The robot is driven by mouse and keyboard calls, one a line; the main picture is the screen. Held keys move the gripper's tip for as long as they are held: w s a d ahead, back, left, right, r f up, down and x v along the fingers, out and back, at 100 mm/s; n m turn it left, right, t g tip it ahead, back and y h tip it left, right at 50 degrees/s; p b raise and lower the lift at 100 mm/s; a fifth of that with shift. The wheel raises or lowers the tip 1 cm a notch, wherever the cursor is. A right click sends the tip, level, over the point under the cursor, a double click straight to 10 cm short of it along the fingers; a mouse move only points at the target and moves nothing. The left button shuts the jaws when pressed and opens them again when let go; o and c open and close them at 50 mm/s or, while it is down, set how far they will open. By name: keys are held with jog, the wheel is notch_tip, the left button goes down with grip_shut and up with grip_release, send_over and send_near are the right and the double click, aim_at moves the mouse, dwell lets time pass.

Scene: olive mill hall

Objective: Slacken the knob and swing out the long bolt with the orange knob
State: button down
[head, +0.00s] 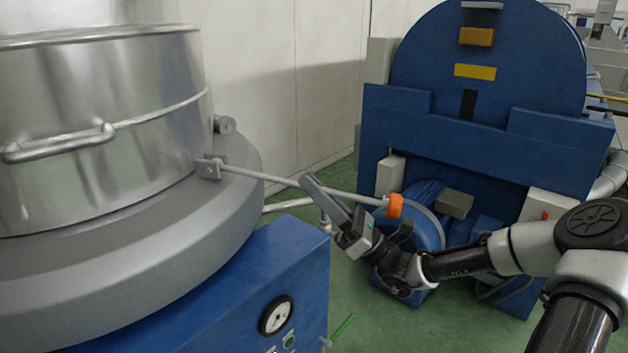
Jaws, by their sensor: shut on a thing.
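The long bolt (252,175) is a thin grey rod. It runs from a bracket (208,167) on the rim of the metal vessel (110,120) out to the right, sloping slightly down in the picture. The orange knob (394,206) sits at its outer end, clear of the vessel and its rim. My gripper (319,188) is at the rod's middle part, between bracket and knob, shut on the bolt. Its fingers hide a short piece of the rod. The knob is not touched by the fingers.
A blue cabinet (220,300) with a round gauge (276,315) stands below the vessel. A large blue machine (487,65) with a motor stands behind my gripper. Green floor (375,325) is open between them. The vessel has a bar handle (60,144).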

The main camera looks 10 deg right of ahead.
jog(key=shift+r+g+h+p, duration=0.3)
jog(key=shift+r+h+p, duration=0.2)
jog(key=shift+r+p, duration=1.35)
jog(key=shift+f+p, duration=0.45)
jog(key=shift+f, duration=0.1)
jog(key=c, duration=1.8)
grip_release()
jog(key=shift+d, duration=0.15)
jog(key=b+v, duration=0.1)
jog(key=v, duration=1.6)
jog(key=shift+s+d, duration=0.15)
jog(key=shift+d, duration=0.05)
